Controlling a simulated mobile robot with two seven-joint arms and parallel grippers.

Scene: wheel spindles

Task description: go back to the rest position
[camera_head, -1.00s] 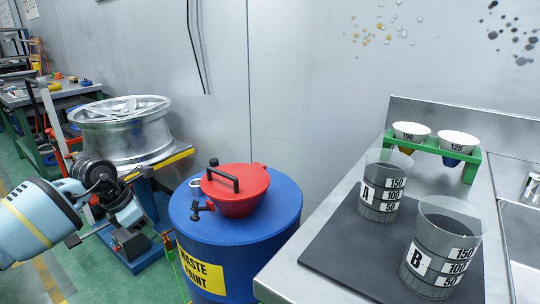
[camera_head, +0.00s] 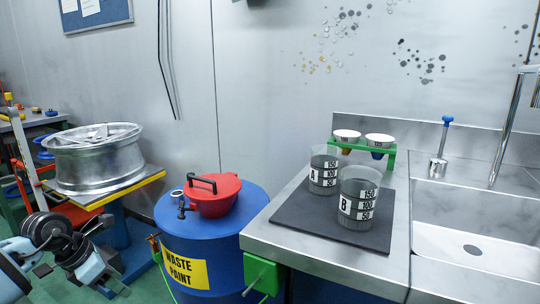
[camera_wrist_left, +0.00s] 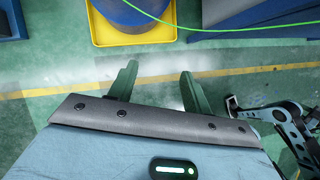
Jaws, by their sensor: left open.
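My left arm (camera_head: 60,245) comes in low at the left edge of the head view, below the silver wheel. My left gripper (camera_wrist_left: 157,85) shows in the left wrist view with its two green fingers apart and nothing between them. It hangs over the green floor with its yellow line. In the head view its fingertips are hard to make out. My right gripper cannot be made out in either view.
The silver wheel (camera_head: 98,163) rests on a stand at left. A blue drum (camera_head: 205,240) with a red-lidded funnel (camera_head: 215,197) stands beside the steel counter (camera_head: 275,228). Beakers A (camera_head: 323,172) and B (camera_head: 357,203) stand on a dark mat (camera_head: 290,215). A sink (camera_head: 480,240) is at right.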

